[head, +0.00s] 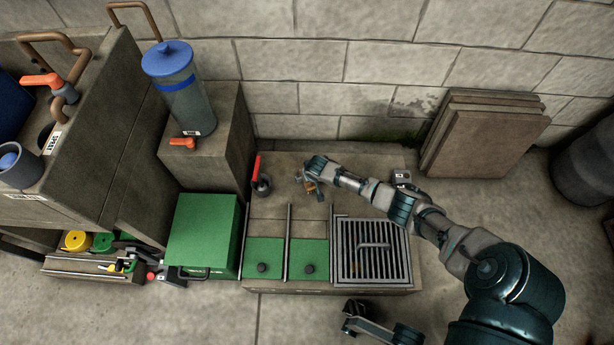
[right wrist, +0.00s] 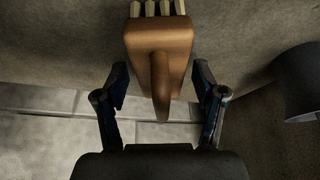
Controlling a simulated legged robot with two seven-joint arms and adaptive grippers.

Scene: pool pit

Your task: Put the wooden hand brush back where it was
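The wooden hand brush (head: 312,189) is orange-brown with pale bristles. In the head view it is small, at my right gripper (head: 308,182), above the back part of the low concrete slab (head: 285,208).
On the slab are a red-handled item (head: 258,178), green panels (head: 264,258) and a metal grate (head: 374,252). A green box (head: 202,232) and a block bearing a blue-lidded canister (head: 180,88) stand left. Stacked boards (head: 485,138) lean on the wall; a dark barrel (head: 585,165) stands right.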

